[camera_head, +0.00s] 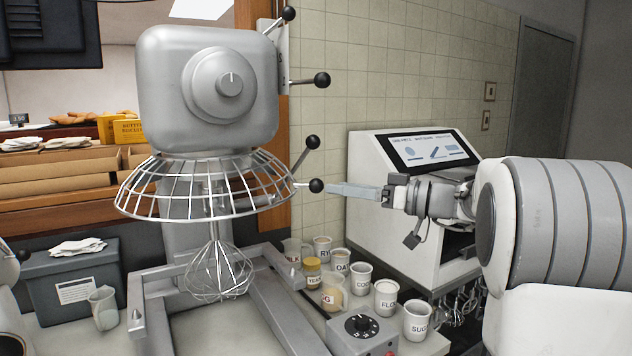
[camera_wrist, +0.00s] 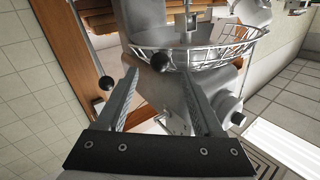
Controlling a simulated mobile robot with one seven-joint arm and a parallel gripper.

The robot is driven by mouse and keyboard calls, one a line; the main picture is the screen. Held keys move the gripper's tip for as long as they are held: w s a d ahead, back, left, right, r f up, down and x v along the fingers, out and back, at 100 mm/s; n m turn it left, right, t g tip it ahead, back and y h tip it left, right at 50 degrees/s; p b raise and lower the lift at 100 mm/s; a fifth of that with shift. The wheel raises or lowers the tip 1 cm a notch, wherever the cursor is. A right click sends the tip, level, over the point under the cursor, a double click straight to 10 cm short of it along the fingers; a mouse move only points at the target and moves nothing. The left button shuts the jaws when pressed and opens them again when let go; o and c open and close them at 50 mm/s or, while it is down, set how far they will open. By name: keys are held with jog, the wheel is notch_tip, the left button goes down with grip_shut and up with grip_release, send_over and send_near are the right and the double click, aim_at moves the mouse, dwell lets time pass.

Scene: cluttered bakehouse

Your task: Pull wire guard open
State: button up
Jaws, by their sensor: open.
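The wire guard (camera_head: 160,190), a bowl-shaped cage of metal wires, hangs under the mixer head (camera_head: 205,90). It also shows in the wrist view (camera_wrist: 215,52). A short rod with a black ball knob (camera_head: 316,185) sticks out from its right rim. My gripper (camera_head: 332,188) comes in from the right, with its fingertips right by this knob. In the wrist view my gripper (camera_wrist: 159,76) is open, and the black knob (camera_wrist: 160,62) shows between the fingertips, at or just beyond them. I cannot tell whether they touch it.
A wire whisk (camera_head: 220,270) hangs below the guard. Other black-knobbed levers (camera_head: 322,80) stick out on the mixer's right side. Several labelled cups (camera_head: 385,298) and a control box (camera_head: 362,330) stand below my arm. A white machine with a screen (camera_head: 425,150) is behind it.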

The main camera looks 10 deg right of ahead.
aim_at(323, 185)
jog(key=p+x, duration=0.1)
jog(key=x, duration=0.5)
jog(key=shift+w+a, duration=0.2)
jog(key=shift+a, duration=0.05)
grip_shut()
jog(key=shift+d, duration=0.1)
dwell(1.1)
